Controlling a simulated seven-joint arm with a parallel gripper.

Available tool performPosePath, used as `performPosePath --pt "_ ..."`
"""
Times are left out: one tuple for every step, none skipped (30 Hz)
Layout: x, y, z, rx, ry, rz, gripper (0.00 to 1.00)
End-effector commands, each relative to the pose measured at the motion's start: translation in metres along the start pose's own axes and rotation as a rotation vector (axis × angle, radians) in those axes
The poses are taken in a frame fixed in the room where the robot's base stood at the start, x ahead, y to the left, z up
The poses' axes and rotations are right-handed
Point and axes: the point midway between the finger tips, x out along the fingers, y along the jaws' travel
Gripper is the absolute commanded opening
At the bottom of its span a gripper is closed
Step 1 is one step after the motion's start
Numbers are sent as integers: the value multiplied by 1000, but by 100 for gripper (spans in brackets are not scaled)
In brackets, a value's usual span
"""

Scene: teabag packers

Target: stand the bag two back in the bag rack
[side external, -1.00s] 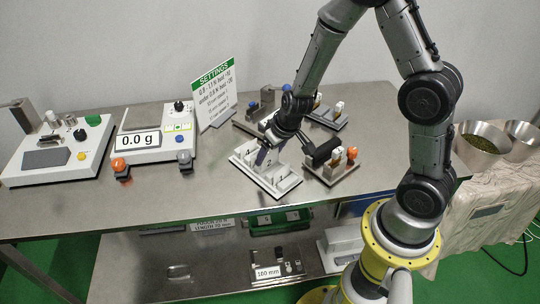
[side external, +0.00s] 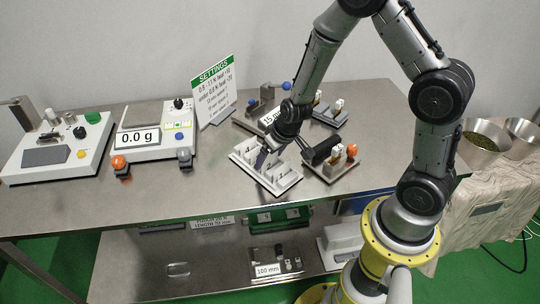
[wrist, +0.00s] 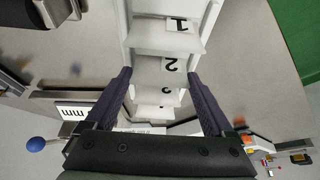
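The bag rack (side external: 287,183) is a pale, stepped holder on the steel table; it also shows in the wrist view (wrist: 128,22). White faces marked 1 (wrist: 177,24), 2 (wrist: 170,64) and 3 (wrist: 166,91) stand in a row there. I cannot tell clearly which parts are bags and which are rack. My gripper (side external: 263,158) is low over the rack, and in the wrist view its dark purple fingers (wrist: 160,74) are spread wide on either side of the face marked 2. I see no clear grip on it. The fingertips' contact is too small to judge.
A small station with an orange knob (side external: 352,150) stands close right of the rack. A settings sign (side external: 215,90), a scale reading 0.0 g (side external: 150,142) and a grey device (side external: 60,150) stand to the left. The table's front edge is close to the rack.

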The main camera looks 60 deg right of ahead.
Motion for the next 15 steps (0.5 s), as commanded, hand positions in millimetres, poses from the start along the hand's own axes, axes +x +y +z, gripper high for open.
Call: performPosePath --pt "0 0 0 0 -2 0 100" --pt "0 0 0 0 -2 0 100" --pt "0 0 0 0 -2 0 100" --pt "0 0 0 0 -2 0 100" --pt "0 0 0 0 -2 0 100" --pt "0 0 0 0 -1 0 100" --pt "0 0 0 0 -1 0 100" --pt "0 0 0 0 -1 0 100" --pt "0 0 0 0 -1 0 100" --pt "-1 0 0 0 -1 0 100" --pt "-2 0 -1 0 0 0 100" --pt "-3 0 -1 0 0 0 100" --pt "-4 0 -1 0 -1 0 100" --pt "-6 0 -1 0 0 0 100" --pt "-9 0 -1 0 -1 0 100"
